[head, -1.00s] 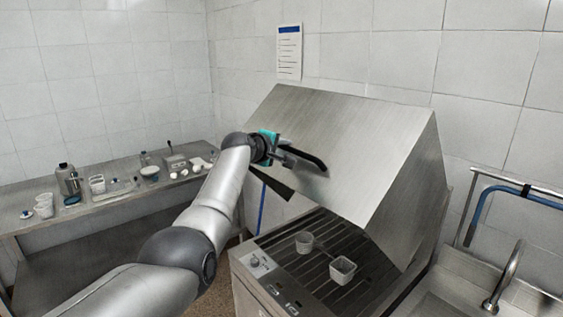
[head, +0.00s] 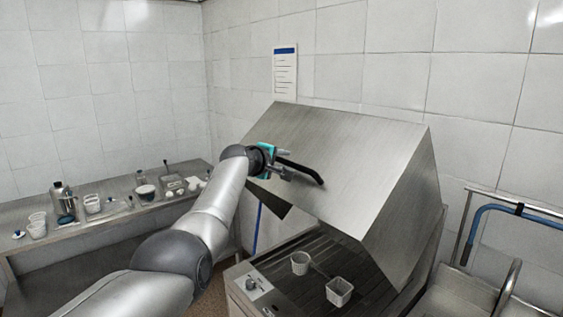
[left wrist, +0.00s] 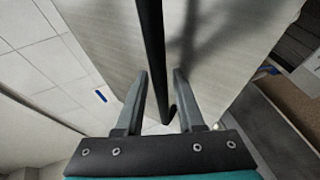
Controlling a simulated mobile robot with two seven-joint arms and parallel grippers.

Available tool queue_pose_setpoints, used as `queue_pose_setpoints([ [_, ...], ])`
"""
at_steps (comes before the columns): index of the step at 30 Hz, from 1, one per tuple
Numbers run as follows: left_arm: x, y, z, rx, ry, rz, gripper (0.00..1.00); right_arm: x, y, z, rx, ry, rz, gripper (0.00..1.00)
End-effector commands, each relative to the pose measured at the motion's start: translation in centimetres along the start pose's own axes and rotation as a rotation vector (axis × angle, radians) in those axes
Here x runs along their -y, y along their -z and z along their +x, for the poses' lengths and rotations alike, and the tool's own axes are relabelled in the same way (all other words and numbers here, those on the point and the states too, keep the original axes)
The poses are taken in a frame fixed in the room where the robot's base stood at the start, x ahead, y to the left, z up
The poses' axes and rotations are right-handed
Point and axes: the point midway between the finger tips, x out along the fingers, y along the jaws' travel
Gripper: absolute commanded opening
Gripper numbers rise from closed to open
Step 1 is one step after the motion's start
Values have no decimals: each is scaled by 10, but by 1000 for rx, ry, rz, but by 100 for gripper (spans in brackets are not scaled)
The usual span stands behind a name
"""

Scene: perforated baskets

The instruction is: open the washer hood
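The washer hood (head: 345,165) is a brushed-steel box cover, tilted up over the washer bed (head: 310,290) with its front lower edge raised. Its black bar handle (head: 303,169) crosses the front face. My left gripper (head: 280,168) is at the left end of this handle. In the left wrist view, the handle (left wrist: 152,50) runs down between the two fingers of my left gripper (left wrist: 158,100), with a gap visible beside it; the fingers are apart. Whether they touch the bar is not clear. My right gripper is not in view.
Two small perforated baskets, one (head: 300,263) behind the other (head: 339,291), stand on the slatted bed under the hood. A side table (head: 110,228) with labware is at left.

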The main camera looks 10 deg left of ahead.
Motion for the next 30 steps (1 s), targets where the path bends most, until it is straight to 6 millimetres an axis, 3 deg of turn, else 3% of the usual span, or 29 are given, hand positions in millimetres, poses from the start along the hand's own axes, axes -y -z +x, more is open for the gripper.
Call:
queue_pose_setpoints([
  [3, 1, 0, 0, 0, 3, 1, 50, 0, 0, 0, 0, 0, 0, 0],
  [17, 2, 1, -2, -1, 3, 2, 50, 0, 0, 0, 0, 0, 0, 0],
  [30, 2, 1, -25, -2, 2, 3, 50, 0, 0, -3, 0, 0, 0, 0],
])
